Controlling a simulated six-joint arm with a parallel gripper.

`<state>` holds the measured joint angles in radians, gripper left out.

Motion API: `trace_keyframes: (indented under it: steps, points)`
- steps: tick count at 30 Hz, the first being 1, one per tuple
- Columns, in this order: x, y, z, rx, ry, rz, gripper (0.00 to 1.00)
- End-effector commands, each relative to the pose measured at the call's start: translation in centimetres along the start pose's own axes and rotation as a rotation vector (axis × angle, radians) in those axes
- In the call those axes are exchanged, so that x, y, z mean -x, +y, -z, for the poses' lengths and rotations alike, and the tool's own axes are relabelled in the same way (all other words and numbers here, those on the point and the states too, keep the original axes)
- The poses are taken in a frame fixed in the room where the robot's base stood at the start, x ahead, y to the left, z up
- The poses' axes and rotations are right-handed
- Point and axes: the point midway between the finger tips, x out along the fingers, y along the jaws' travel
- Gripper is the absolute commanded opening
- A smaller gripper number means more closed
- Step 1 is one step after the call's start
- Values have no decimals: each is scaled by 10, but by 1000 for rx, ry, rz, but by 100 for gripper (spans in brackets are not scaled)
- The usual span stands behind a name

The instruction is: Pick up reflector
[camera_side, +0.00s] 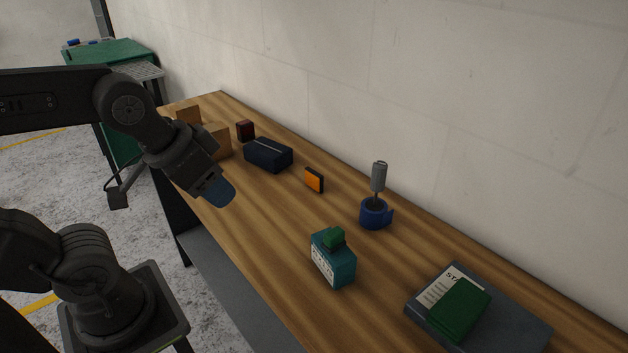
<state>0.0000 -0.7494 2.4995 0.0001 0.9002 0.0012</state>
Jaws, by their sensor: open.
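A small orange block with a dark back, which looks like the reflector (314,180), stands on the wooden bench around the middle of its length, near the wall side. My gripper (219,193) has blue fingertips and hangs above the bench's front edge, left of the reflector and well apart from it. My gripper is open, and nothing shows between its fingers, though the far finger is mostly hidden.
On the bench (260,215) are a dark navy case (268,154), a dark red block (245,130), cardboard boxes (215,140), a blue mug (374,214) holding a grey-handled tool (379,178), a teal box (333,262) with a green piece on top, and a grey folder (510,325) under a green block (459,308).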

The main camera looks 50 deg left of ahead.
Motion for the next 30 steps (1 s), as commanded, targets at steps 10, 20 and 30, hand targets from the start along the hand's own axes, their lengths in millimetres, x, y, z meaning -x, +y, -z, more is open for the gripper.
trace_keyframes:
  steps: [10,20,30]
  points:
    - [-9,-15,73,-372,-133,43,44]
    - [-73,-47,174,-962,-368,19,44]
    - [-169,-80,229,-1453,-584,-109,44]
